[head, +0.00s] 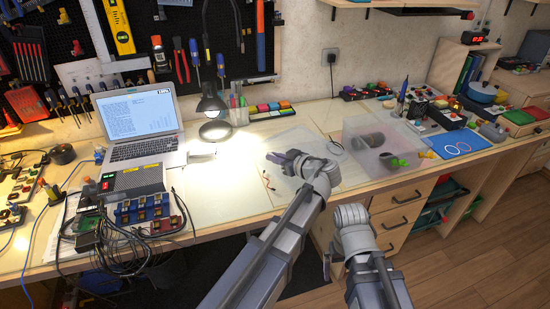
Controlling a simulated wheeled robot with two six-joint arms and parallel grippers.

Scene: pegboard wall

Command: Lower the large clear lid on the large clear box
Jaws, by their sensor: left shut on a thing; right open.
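The large clear box (358,160) stands on the bench right of centre, with dark round items visible through its wall. A faint clear sheet, seemingly the large clear lid (298,136), shows left of the box, around my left gripper; its outline is hard to make out. My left gripper (274,157) is left of the box, shut, seemingly on the lid's edge; the contact is too small to see clearly. My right gripper (327,266) hangs low in front of the bench edge, open and away from box and lid.
A laptop (140,125), a lit lamp (212,105) and cabled electronics (140,205) fill the left. Small green and yellow pieces (398,162) lie by the box's right side. Bare bench (225,185) lies left of my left gripper.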

